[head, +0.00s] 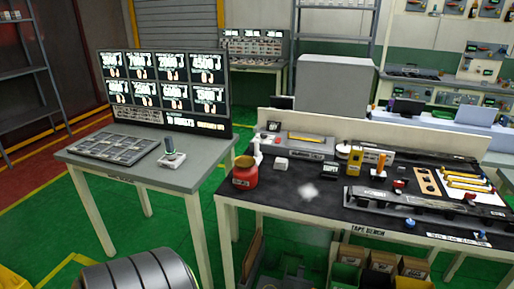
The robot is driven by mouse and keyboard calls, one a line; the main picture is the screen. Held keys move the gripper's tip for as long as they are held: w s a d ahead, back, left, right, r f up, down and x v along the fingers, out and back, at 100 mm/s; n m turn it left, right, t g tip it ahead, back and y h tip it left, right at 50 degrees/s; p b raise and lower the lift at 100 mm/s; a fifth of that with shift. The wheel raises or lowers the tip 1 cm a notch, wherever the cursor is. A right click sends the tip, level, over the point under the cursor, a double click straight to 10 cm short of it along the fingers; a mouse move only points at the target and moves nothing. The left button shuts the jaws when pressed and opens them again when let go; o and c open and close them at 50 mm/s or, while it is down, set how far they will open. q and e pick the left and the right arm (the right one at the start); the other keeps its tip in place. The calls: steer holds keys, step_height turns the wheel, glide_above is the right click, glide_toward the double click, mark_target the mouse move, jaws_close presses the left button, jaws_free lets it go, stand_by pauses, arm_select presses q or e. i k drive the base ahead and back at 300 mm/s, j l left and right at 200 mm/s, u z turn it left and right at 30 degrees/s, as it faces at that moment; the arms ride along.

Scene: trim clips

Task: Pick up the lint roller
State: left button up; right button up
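I cannot single out the lint roller with certainty at this size. On the dark-topped workbench (300,205), an upright orange handle (381,163) stands beside a yellow device (355,160). A white round item (343,149) lies just behind them. A small white upright item (257,150) stands at the bench's back left, behind a red jar (244,173). Neither of my grippers shows in the head view.
A grey table (190,177) at left carries a flat tray of compartments (113,148), a small upright device (172,155) and a large screen panel (165,85). Bins (380,262) sit under the workbench. A ridged dark cylinder (140,272) fills the bottom left. Green floor shows between.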

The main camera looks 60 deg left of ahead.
mark_target(258, 156)
steer(key=u, duration=1.8)
steer(key=z, duration=0.25)
steer(key=i+j+z, duration=0.2)
steer(key=j+z, duration=0.25)
steer(key=i+j+z, duration=0.1)
steer(key=j+z, duration=0.8)
steer(key=j, duration=0.1)
